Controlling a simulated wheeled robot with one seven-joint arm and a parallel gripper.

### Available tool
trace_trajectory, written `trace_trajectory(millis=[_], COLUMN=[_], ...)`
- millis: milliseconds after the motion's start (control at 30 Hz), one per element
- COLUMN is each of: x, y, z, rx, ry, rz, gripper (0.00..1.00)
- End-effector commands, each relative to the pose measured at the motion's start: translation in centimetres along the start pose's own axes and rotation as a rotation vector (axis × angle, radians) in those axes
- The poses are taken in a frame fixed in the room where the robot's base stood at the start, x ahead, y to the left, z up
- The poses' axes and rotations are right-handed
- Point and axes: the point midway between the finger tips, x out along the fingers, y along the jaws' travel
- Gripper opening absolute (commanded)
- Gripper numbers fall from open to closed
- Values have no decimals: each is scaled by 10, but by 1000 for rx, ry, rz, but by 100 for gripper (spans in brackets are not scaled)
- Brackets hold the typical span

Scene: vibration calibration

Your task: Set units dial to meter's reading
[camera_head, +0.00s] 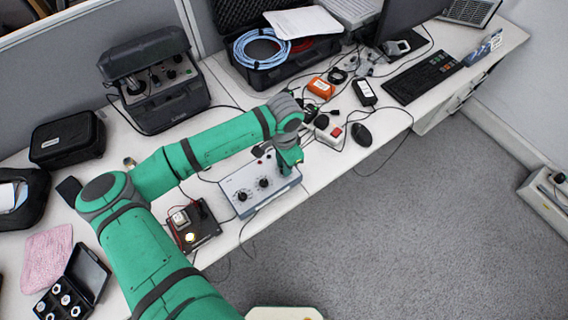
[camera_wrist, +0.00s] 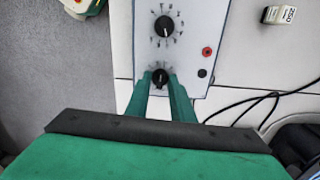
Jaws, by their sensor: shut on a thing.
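The instrument box (camera_head: 233,184) has a pale top face with black knobs. The left knob (camera_head: 242,196) and middle knob (camera_head: 264,182) are visible; my gripper (camera_head: 289,166) hides the right end. In the wrist view, my gripper (camera_wrist: 161,83) has its fingers on both sides of the near dial (camera_wrist: 160,76), shut on it. Another dial (camera_wrist: 164,26) on the box face (camera_wrist: 190,50) is free. Scale marks are too small to read. A small device with a number display (camera_wrist: 278,14), possibly the meter, lies on the table; its reading is unclear.
A black unit with a lit lamp (camera_head: 190,237) stands left of the box. A red socket (camera_wrist: 207,51) and a black socket (camera_wrist: 202,73) are beside the dials. Cables (camera_wrist: 255,97) cross the table. A mouse (camera_head: 361,134) and an orange box (camera_head: 321,87) lie to the right.

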Motion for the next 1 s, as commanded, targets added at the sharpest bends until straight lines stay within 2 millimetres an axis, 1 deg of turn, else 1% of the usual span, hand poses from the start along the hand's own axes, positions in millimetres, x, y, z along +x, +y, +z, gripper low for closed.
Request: trace_trajectory(millis=[200,500,800,1000], x=[-1,0,-1,-1], y=[0,0,0,0], z=[0,0,0,0], rx=[206,467,642,699], ry=[3,2,1,1], rz=[0,-2,-2,-2], gripper=[0,0,0,0])
